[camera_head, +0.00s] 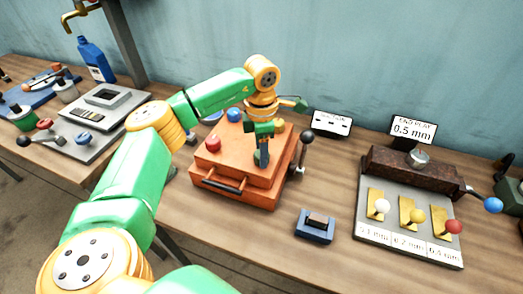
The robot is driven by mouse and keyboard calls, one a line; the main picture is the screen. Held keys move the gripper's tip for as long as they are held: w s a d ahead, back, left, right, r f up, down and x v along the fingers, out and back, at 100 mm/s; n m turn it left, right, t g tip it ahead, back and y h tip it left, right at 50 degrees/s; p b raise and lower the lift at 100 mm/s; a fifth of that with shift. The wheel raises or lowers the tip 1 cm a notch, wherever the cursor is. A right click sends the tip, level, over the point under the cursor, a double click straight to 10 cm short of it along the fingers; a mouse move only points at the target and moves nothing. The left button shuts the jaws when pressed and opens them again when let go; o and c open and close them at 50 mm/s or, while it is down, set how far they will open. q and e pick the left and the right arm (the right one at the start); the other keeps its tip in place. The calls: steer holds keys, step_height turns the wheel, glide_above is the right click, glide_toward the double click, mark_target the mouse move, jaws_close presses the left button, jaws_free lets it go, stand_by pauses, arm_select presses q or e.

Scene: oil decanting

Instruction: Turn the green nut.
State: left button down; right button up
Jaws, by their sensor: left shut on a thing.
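My left arm comes in from the lower left, and my left gripper (262,163) points down over the top of the orange box (215,165). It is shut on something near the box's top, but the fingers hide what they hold. I cannot make out the green nut apart from the green parts of my gripper. A red knob (212,144), a blue knob (234,115) and a yellow knob (278,124) stand on the box around the gripper. My right gripper is not in view.
A black-knobbed lever (304,137) stands at the box's right side. A small blue block (315,225) lies in front. A grey panel (410,245) with coloured knobs stands right. A blue bottle (95,60) and a grey device (105,97) are left. Bare wood shows between them.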

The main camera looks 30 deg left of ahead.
arm_select(q)
steer(key=m, duration=0.5)
steer(key=shift+m, duration=2.4)
steer(key=shift+c, duration=1.5)
jaws_free()
step_height(320, 180, up, 6)
steer(key=shift+r+b, duration=0.15)
steer(key=shift+b, duration=0.55)
steer(key=shift+r, duration=0.45)
